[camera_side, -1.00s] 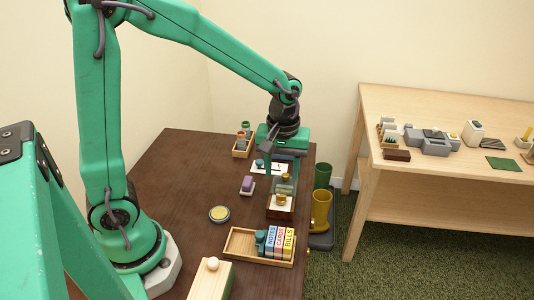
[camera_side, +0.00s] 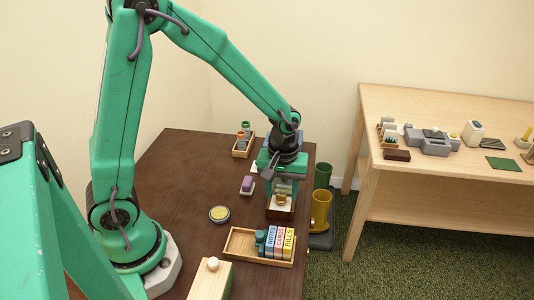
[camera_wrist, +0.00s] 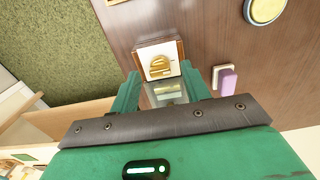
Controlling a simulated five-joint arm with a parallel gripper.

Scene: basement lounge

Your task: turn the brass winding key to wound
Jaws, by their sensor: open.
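The brass winding key (camera_side: 281,198) sits on the white face of a small brown wooden box (camera_side: 280,214) near the table's right edge. In the wrist view the key (camera_wrist: 160,67) shows just beyond the fingertips, on its white plate with a brown wooden rim. My gripper (camera_side: 281,186) is above and just behind the box in the side view, pointing down. In the wrist view its green fingers (camera_wrist: 161,80) are apart, with a glassy part of the device between them. I cannot see either finger touching the key.
A purple block (camera_side: 247,184) and a round yellow-topped tin (camera_side: 219,214) lie left of the box. A wooden tray (camera_side: 239,244) with labelled blocks is in front. A crate with small bottles (camera_side: 243,146) stands behind. Green and yellow cups (camera_side: 321,207) stand off the right edge.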

